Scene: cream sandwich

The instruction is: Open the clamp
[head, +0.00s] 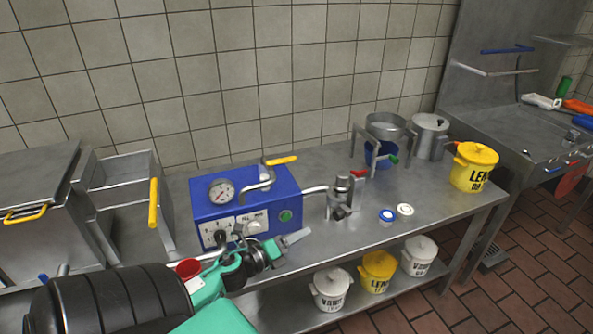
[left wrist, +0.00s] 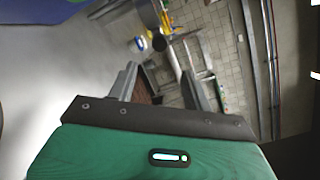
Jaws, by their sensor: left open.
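A silver metal fitting (head: 342,196), which looks like the clamp, stands on the steel table. It sits at the end of a pipe from a blue machine (head: 243,203) with a gauge and dials. Whether it is open or shut is too small to tell. My left gripper (head: 292,241) is in front of the blue machine, left of the fitting and apart from it. In the left wrist view my left gripper (left wrist: 159,70) is open, with nothing between its fingers. I cannot make out the fitting clearly there. My right gripper is not in view.
Blue and white lids (head: 386,215) lie right of the fitting. A yellow bucket (head: 473,166) and metal pots (head: 429,136) stand farther right. Several buckets (head: 377,271) are on the lower shelf. A fryer-like steel unit (head: 125,165) is at left. The table front near the lids is clear.

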